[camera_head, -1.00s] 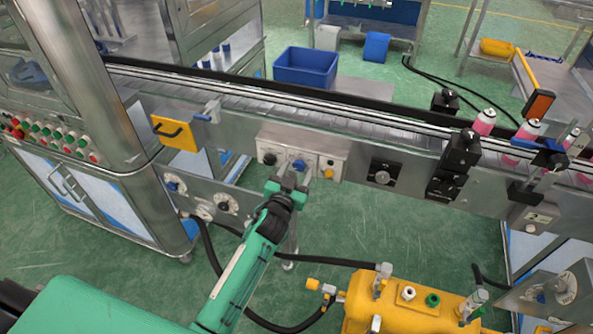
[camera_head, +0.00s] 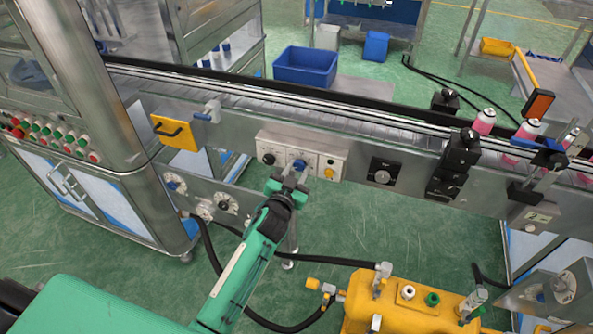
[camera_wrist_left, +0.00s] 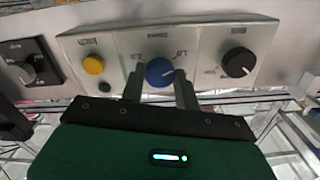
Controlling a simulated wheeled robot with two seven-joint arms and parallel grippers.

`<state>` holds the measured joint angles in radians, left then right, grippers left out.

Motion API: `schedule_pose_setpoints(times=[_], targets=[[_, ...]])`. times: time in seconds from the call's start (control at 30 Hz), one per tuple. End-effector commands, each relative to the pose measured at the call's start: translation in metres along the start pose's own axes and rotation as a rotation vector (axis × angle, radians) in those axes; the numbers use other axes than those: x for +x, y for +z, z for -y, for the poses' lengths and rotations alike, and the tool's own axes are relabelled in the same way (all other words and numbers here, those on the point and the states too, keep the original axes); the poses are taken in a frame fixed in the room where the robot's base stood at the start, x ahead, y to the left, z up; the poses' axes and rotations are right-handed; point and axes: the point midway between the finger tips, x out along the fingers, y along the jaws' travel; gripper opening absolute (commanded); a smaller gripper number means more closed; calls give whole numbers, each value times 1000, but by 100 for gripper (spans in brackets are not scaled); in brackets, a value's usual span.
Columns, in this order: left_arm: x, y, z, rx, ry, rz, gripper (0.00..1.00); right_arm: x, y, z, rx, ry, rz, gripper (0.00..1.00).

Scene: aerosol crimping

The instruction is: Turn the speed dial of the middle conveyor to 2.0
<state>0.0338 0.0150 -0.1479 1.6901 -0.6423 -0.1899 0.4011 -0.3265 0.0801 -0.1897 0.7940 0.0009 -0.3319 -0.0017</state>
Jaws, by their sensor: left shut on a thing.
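The blue speed dial (camera_wrist_left: 160,72) sits in the middle of the grey control box (camera_wrist_left: 205,38) in the left wrist view, with printed marks above it, one reading about 1.0. In the head view the blue dial (camera_head: 299,164) shows just above my left gripper (camera_head: 288,182). In the left wrist view my left gripper (camera_wrist_left: 160,84) has its two fingers on either side of the blue dial, shut on it. A white line on the dial points toward the right. My right gripper is out of view.
A black knob (camera_wrist_left: 238,62) and a yellow button (camera_wrist_left: 93,65) flank the dial. Another black dial (camera_head: 382,176) is farther right on the conveyor side. Pink cans (camera_head: 484,121) stand on the belt at right. A yellow tank (camera_head: 410,305) is on the floor below.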

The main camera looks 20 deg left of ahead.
Motion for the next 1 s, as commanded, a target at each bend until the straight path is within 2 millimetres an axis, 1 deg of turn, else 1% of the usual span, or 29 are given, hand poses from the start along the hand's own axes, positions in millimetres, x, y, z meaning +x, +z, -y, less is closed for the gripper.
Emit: schedule_pose_setpoints(times=[0.1, 0.27, 0.73, 1.0], targets=[[0, 0, 0, 83, 1, 0, 9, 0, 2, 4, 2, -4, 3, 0], [0, 0, 0, 224, 1, 0, 9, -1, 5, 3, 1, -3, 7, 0], [0, 0, 0, 657, 2, 0, 9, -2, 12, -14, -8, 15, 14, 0], [0, 0, 0, 835, 1, 0, 9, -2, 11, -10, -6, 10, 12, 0]])
